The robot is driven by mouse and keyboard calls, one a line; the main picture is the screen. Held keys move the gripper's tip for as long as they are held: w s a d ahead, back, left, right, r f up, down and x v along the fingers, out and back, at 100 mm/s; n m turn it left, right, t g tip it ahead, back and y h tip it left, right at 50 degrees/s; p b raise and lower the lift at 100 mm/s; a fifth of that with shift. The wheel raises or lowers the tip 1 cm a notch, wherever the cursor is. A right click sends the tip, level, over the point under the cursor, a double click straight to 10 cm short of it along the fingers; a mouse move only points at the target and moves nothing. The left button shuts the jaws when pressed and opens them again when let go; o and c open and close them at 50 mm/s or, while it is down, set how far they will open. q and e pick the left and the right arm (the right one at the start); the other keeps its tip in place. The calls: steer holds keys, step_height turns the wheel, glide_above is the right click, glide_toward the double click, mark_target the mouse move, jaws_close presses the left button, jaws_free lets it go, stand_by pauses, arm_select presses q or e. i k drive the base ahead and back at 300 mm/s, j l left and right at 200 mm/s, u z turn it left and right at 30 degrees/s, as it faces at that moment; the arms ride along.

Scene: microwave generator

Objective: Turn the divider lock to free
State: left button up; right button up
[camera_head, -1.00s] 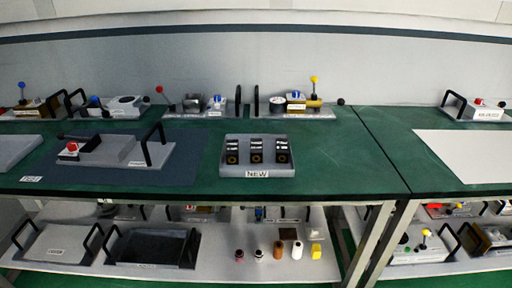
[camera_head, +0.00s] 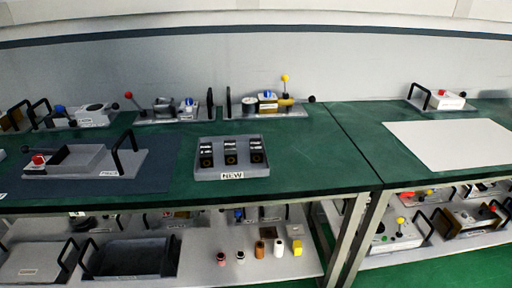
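Neither gripper is in view. I cannot tell which fixture is the divider, as the labels are too small to read. At the back of the green table, one fixture (camera_head: 268,108) has a yellow ball lever, a blue knob (camera_head: 268,94), a brass part and a black ball handle. To its left stands another fixture (camera_head: 172,112) with a red ball lever and a blue knob (camera_head: 189,102). A grey fixture (camera_head: 84,160) with a red knob (camera_head: 39,159), a black lever and a black handle lies on the dark mat at the left.
A grey tray (camera_head: 232,174) marked NEW holds 3 black blocks. A white sheet (camera_head: 455,145) lies on the right table, with a red-knobbed box (camera_head: 446,100) behind it. The lower shelf (camera_head: 205,270) holds trays, small bottles and other fixtures. Green table space (camera_head: 310,150) is clear right of the tray.

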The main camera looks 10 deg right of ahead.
mark_target(39, 159)
steer(key=u, duration=1.25)
steer(key=i, duration=0.1)
